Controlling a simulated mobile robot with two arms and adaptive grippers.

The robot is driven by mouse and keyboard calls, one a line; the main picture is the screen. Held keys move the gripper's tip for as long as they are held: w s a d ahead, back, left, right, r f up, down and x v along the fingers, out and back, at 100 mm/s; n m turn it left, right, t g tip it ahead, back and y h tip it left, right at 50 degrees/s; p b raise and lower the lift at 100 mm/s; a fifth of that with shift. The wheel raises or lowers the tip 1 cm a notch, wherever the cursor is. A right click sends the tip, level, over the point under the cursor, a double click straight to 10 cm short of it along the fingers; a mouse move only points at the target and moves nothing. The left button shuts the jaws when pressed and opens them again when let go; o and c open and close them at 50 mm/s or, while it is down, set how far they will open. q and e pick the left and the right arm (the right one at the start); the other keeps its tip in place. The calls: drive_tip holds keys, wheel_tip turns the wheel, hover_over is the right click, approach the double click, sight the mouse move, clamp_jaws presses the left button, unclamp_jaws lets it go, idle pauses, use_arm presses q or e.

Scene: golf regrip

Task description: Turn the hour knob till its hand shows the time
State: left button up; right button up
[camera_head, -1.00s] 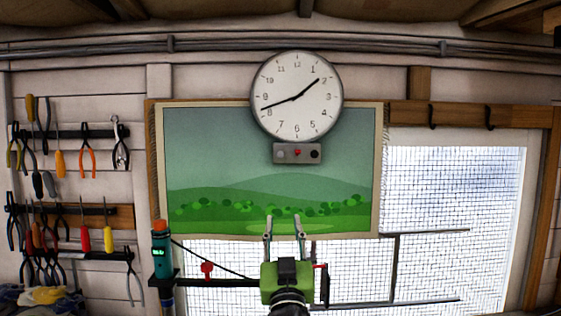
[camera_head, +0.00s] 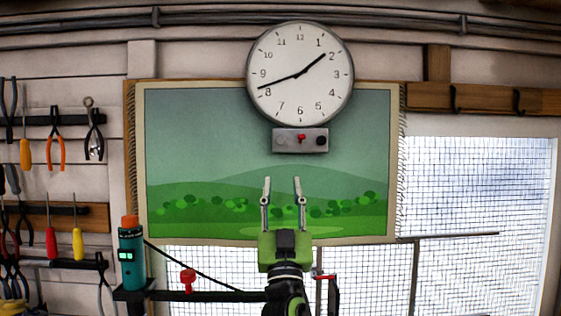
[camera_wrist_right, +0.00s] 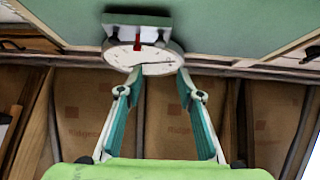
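The round white wall clock (camera_head: 300,90) has a short thick hand pointing near 2 and a longer hand near 8. Below it is a grey control box (camera_head: 289,147) with a grey knob (camera_head: 281,141), a red knob or lever (camera_head: 301,139) and a black knob (camera_head: 321,141). I cannot tell which is the hour knob. My right gripper (camera_head: 282,190) is open and empty, its fingers pointing up, below the box. The right wrist view shows the clock (camera_wrist_right: 150,56), the box (camera_wrist_right: 120,20) and the red part (camera_wrist_right: 138,40) beyond the gripper's spread fingers (camera_wrist_right: 156,84). My left gripper is out of view.
A green landscape hanging (camera_head: 210,140) covers the wall behind the gripper. A teal device (camera_head: 131,277) with an orange top and a small unreadable display stands at lower left. Pliers (camera_head: 55,140) and screwdrivers (camera_head: 77,235) hang at left. A mesh window (camera_head: 470,200) is at right.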

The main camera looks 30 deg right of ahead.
drive_tip(key=w, duration=0.1)
drive_tip(key=p, duration=0.3)
approach(281, 143)
drive_tip(key=r, duration=0.2)
drive_tip(key=x, duration=0.2)
drive_tip(key=p+x, duration=0.1)
drive_tip(key=f+p+x, duration=0.1)
drive_tip(key=x, duration=0.1)
drive_tip(key=shift+w+d+r, duration=0.3)
drive_tip(key=shift+w+d, duration=0.1)
drive_tip(key=shift+w, duration=0.2)
drive_tip(key=shift+w+d+r, duration=0.15)
drive_tip(key=shift+w+r, duration=0.15)
drive_tip(key=shift+r, duration=0.15)
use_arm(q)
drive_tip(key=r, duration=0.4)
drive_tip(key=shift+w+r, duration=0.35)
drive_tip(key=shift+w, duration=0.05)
use_arm(e)
drive_tip(key=shift+w, duration=0.1)
drive_tip(key=shift+c, duration=0.7)
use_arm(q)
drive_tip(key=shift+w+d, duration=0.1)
use_arm(e)
clamp_jaws()
